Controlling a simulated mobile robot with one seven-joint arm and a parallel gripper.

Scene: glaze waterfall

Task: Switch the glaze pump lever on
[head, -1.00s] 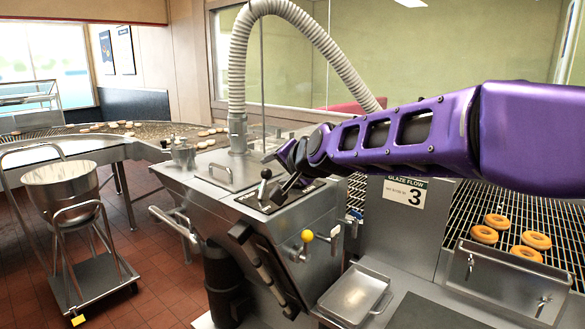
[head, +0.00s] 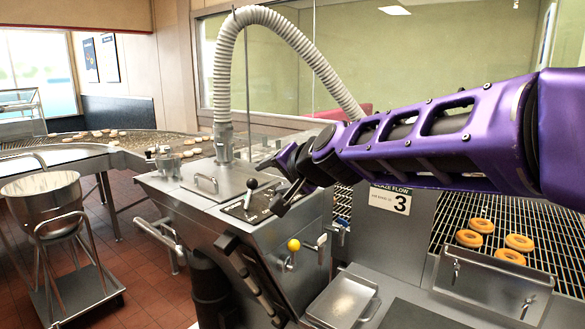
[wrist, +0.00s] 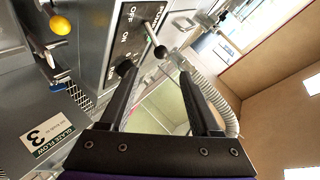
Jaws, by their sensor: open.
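The glaze pump lever (head: 251,185), a short shaft with a black ball knob, stands on the sloped top panel of the steel machine. In the wrist view the lever's knob (wrist: 160,52) shows just beyond the fingertips, across the gap between them. The panel (wrist: 128,30) there carries OFF and ON lettering. My gripper (head: 272,187) is open and empty, just right of the lever in the head view. Its two black fingers (wrist: 154,68) stand wide apart in the wrist view. I cannot tell whether a finger touches the lever.
A yellow knob (head: 294,245) sticks out from the machine's front. A ribbed hose (head: 223,100) rises behind the panel. A Glaze Flow 3 sign (head: 397,199) and doughnuts (head: 481,225) on a wire rack are at right. A metal bowl on a cart (head: 42,200) stands left.

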